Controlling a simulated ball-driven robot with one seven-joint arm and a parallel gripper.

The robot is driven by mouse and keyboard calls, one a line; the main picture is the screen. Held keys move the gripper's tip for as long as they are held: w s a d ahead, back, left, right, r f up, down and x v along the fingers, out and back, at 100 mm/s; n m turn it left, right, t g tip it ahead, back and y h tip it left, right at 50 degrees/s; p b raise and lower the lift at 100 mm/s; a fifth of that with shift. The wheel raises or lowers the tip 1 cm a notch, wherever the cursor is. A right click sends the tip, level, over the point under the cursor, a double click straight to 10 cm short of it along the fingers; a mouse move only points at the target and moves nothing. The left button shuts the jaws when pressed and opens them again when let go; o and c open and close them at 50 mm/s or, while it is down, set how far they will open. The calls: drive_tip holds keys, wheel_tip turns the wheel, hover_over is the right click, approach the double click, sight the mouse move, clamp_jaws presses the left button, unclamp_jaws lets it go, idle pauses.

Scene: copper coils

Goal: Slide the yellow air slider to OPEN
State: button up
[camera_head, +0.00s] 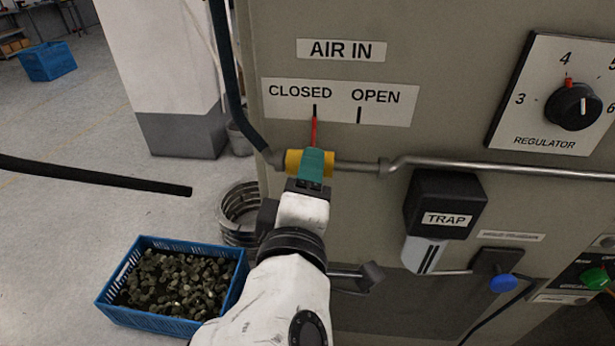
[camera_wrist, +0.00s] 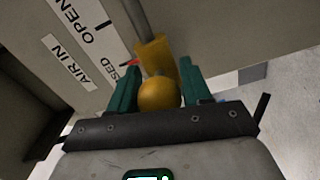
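The yellow air slider (camera_head: 295,162) sits on the pipe at the machine's front, below the AIR IN label. Its red pointer (camera_head: 314,131) lines up with the CLOSED mark, left of the OPEN mark. My gripper (camera_head: 316,163) is at the slider, its teal fingers covering the slider's middle. In the wrist view the slider's yellow block (camera_wrist: 155,56) and round knob (camera_wrist: 159,94) lie between the two fingers of my gripper (camera_wrist: 160,75). The fingers are very close on both sides; whether they press on it I cannot tell.
The pipe (camera_head: 480,167) runs right from the slider. The TRAP box (camera_head: 445,187) with a blue knob (camera_head: 502,283) beside it is below, and the REGULATOR dial (camera_head: 573,106) is upper right. A blue crate (camera_head: 130,318) of dark pieces stands on the floor at left.

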clamp_jaws()
drive_tip(key=d+p, duration=0.2)
drive_tip(key=d, duration=0.4)
drive_tip(key=shift+s+d+p, duration=0.15)
drive_tip(key=shift+d+p, duration=0.15)
drive_tip(key=shift+p, duration=0.05)
drive_tip(key=shift+o, duration=1.8)
unclamp_jaws()
drive_tip(key=shift+d, duration=0.1)
drive_tip(key=s+b, duration=0.1)
drive_tip(key=s, duration=0.9)
drive_tip(key=shift+s+a+b, duration=0.2)
drive_tip(key=shift+s+b, duration=0.2)
drive_tip(key=shift+f, duration=0.15)
